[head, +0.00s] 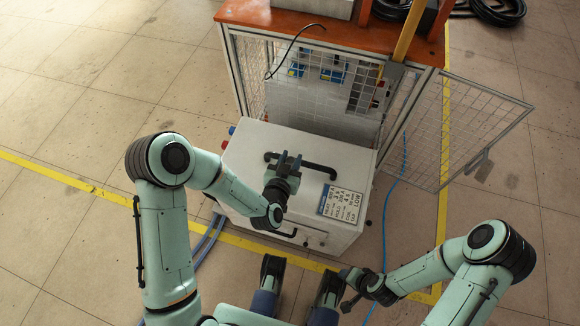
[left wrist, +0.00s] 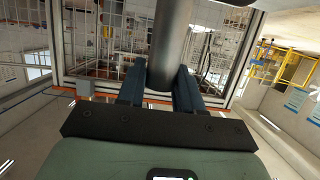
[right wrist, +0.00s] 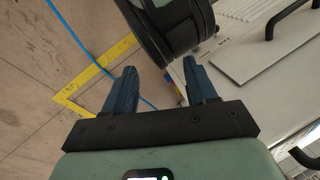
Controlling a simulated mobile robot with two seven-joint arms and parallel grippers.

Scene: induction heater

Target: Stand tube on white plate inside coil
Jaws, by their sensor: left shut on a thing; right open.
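My left gripper (head: 287,163) is over the white cabinet in front of the mesh cage. In the left wrist view, my left gripper (left wrist: 158,78) is shut on a dark grey tube (left wrist: 172,40), which stands up between its fingers. I cannot make out the tube clearly in the head view. My right gripper (head: 348,292) is low at the front right. In the right wrist view, my right gripper (right wrist: 157,80) has its fingers apart with nothing between them. I cannot make out the coil or the white plate in any view.
The white cabinet (head: 245,160) has black handles and a label panel (head: 342,201). Behind it stands the mesh cage (head: 248,75) with an orange top (head: 260,14). Its mesh door (head: 455,130) is swung out right. A blue cable (head: 386,225) lies on the floor.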

